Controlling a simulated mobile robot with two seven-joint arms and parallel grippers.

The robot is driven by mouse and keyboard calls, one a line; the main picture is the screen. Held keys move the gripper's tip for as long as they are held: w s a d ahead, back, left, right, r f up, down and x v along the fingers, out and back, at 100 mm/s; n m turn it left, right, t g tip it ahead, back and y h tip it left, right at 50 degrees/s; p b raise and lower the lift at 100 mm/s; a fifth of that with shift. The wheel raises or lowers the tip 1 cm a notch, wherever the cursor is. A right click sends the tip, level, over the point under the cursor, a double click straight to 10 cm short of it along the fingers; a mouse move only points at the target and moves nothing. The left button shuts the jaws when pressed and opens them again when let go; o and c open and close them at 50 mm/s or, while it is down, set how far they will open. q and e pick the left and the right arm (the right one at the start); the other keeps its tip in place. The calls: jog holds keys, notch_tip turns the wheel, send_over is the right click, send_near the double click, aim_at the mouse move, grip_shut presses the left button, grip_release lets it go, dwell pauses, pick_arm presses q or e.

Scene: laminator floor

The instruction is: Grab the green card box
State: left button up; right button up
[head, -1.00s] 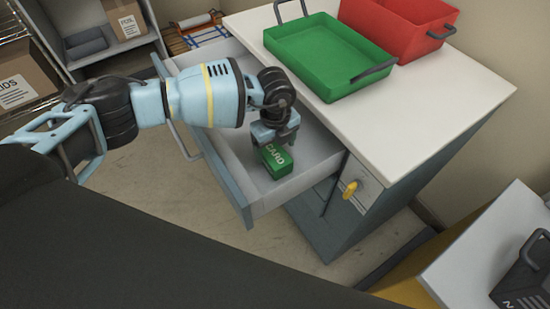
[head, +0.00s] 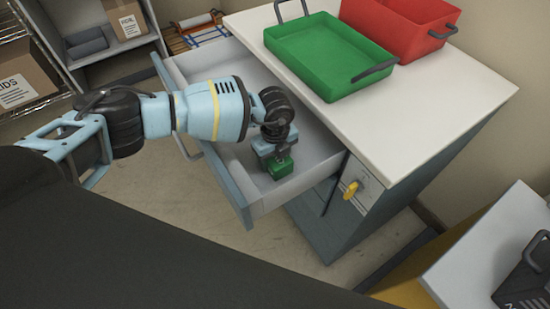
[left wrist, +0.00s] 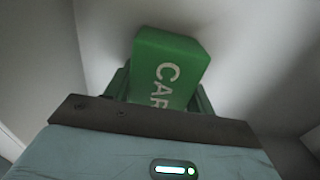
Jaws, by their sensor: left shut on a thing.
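The green card box (head: 279,168) is in the open drawer (head: 296,189) of the cabinet. My left gripper (head: 276,157) comes down from above and is shut on the box, hiding part of it. In the left wrist view the box (left wrist: 172,62) sits between the two fingers, with white letters "CAR" showing and the rest hidden by the gripper (left wrist: 160,98). I cannot tell whether the box touches the drawer floor. My right gripper is not in view.
A green tray (head: 318,65) and a red bin (head: 402,22) stand on the white cabinet top (head: 400,115). A yellow key-like handle (head: 351,189) sticks out of the cabinet front. Cardboard boxes (head: 127,20) sit on shelves at the back left.

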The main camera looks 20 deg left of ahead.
pick_arm(q)
jog(key=shift+c, duration=1)
jog(key=shift+r, duration=0.1)
